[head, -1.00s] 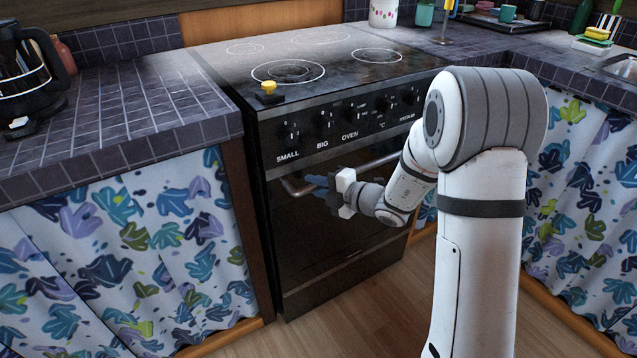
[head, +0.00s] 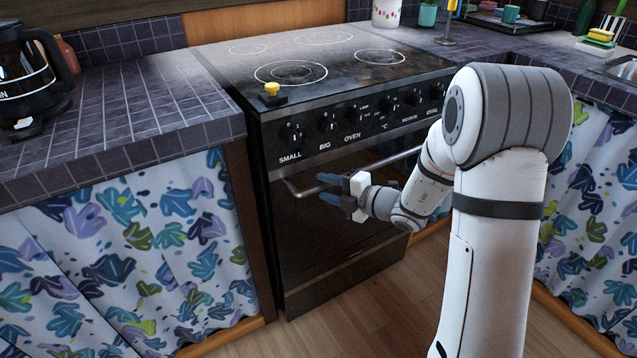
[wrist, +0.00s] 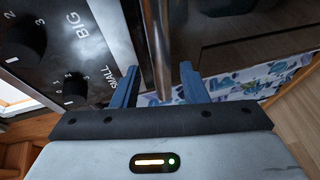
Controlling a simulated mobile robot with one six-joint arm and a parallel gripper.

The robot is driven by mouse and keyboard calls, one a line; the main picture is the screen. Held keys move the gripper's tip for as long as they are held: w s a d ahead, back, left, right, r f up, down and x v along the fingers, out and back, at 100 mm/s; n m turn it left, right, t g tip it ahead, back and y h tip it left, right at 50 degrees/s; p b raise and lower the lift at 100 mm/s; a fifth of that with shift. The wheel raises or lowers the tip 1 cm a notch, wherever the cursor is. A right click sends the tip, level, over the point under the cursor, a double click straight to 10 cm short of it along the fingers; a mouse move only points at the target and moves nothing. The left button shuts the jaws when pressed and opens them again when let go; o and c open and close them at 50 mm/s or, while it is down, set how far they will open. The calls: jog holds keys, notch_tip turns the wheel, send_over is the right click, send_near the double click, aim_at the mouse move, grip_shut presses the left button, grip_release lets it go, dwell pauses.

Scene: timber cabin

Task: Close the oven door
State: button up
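The oven (head: 300,150) is black, with a row of knobs above its door. The oven door (head: 310,240) looks shut, flush with the oven front. Its metal handle bar (head: 300,190) runs across the top of the door and also shows in the wrist view (wrist: 158,55). My gripper (head: 329,188) is in front of the door, just by the handle. Its blue fingers are apart in the wrist view (wrist: 159,88), with the bar appearing between them. I cannot tell whether they touch it. Nothing is held. My arm hides the right part of the door.
Tiled counters stand left (head: 110,105) and right of the oven, with leaf-patterned curtains (head: 130,250) below. A small yellow-topped item (head: 272,89) sits on the hob's front left. A black coffee pot (head: 35,75) stands on the left counter. The wooden floor (head: 380,310) before the oven is clear.

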jog(key=shift+p+v, duration=0.45)
jog(key=shift+v, duration=1.8)
jog(key=s+a+r+n+g+h+p, duration=0.1)
jog(key=s+r+n+g+h+p, duration=0.2)
jog(key=s+r+n+g+p, duration=1)
jog(key=s+d+r+n+t+h+p, duration=0.2)
jog(key=r+n, duration=0.4)
jog(key=n, duration=0.4)
jog(key=s+d+r+n+t+h+p, duration=0.2)
jog(key=s+d+r+n+h+p, duration=0.2)
jog(key=n, duration=0.6)
jog(key=s+d+r+n+t+h+p, duration=0.3)
jog(key=s+d+r+n+p, duration=0.3)
jog(key=n, duration=0.4)
notch_tip(320, 180, up, 3)
jog(key=shift+s+d+f+n+h, duration=0.15)
jog(key=shift+s+d+n+h, duration=0.15)
jog(key=shift+d+h, duration=0.35)
